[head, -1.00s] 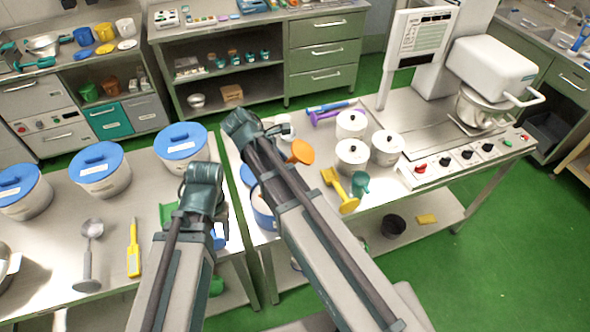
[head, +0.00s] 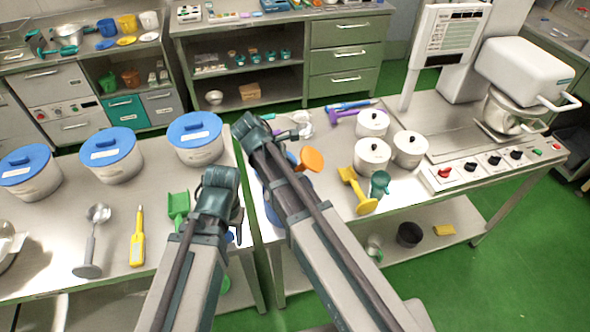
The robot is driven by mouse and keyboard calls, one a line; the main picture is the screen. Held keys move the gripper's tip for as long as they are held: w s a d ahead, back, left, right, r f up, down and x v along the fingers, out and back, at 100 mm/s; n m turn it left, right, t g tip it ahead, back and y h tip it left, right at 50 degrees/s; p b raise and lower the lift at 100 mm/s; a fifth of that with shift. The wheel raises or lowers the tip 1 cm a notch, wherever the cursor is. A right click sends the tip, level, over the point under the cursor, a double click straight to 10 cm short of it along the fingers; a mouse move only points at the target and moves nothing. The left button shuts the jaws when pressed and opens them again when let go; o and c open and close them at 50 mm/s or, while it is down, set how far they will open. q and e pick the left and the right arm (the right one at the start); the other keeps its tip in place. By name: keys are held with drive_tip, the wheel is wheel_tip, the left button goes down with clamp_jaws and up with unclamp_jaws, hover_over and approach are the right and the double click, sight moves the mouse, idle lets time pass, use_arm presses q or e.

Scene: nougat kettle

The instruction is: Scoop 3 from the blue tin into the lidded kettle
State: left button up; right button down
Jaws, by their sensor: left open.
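A blue tin (head: 271,212) stands on the right-hand table, mostly hidden behind my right arm. Three white lidded pots with black knobs stand together farther right: back (head: 373,123), front (head: 371,157) and right (head: 410,149). I cannot tell which is the kettle meant. An orange scoop (head: 312,159) shows beside my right arm, its handle hidden. My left gripper (head: 236,222) is open, low near the gap between the tables, its fingers mostly hidden by its wrist. My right gripper (head: 268,133) is hardly visible behind its wrist, above the right-hand table's far left; its jaws cannot be made out.
Several blue-lidded tubs (head: 196,138) line the left table. A green scoop (head: 179,205), yellow tool (head: 137,238) and grey ladle (head: 92,240) lie before them. A yellow scoop (head: 357,190) and teal cup (head: 379,184) are near the right table's front edge. A mixer (head: 520,75) stands behind the control panel.

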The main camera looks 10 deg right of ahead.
drive_tip(key=s+d+f+t+y+b, duration=0.2)
drive_tip(key=d+f+y, duration=0.2)
drive_tip(key=y, duration=0.2)
drive_tip(key=s+d+r+m+t+y+p, duration=0.1)
drive_tip(key=d+r+t+y+p, duration=0.1)
drive_tip(key=d+r+y+p, duration=0.2)
drive_tip(key=shift+a+p+v, duration=0.25)
drive_tip(key=shift+p+v, duration=0.8)
drive_tip(key=shift+v, duration=0.65)
drive_tip(key=shift+w+r, duration=0.15)
idle(0.5)
wheel_tip(320, 180, down, 6)
drive_tip(key=b, duration=0.6)
